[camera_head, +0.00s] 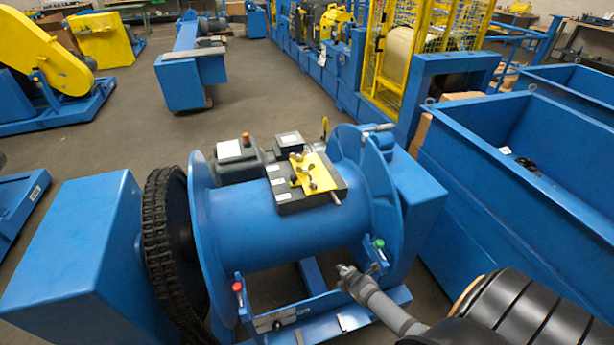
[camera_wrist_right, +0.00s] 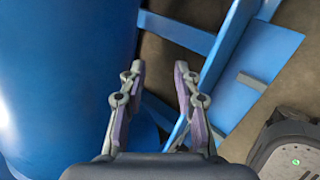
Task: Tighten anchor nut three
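A dark block (camera_head: 322,195) sits on top of the blue drum (camera_head: 275,226). A yellow plate (camera_head: 325,165) lies on it, with several small metal wing-shaped nuts (camera_head: 311,184). I cannot tell which is anchor nut three. My right gripper (camera_head: 345,272) is in front of the drum, near its right flange, below and apart from the nuts. In the right wrist view, its two fingers (camera_wrist_right: 159,70) are spread apart with nothing between them, beside a blue curved surface. The nuts are not in the wrist view. My left gripper is out of view.
A black chain (camera_head: 157,250) runs around the wheel at the drum's left. Red (camera_head: 237,287) and green (camera_head: 379,243) knobs stand on the front frame. A grey box with a red button (camera_head: 246,139) is behind the drum. A large blue bin (camera_head: 500,190) stands at right.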

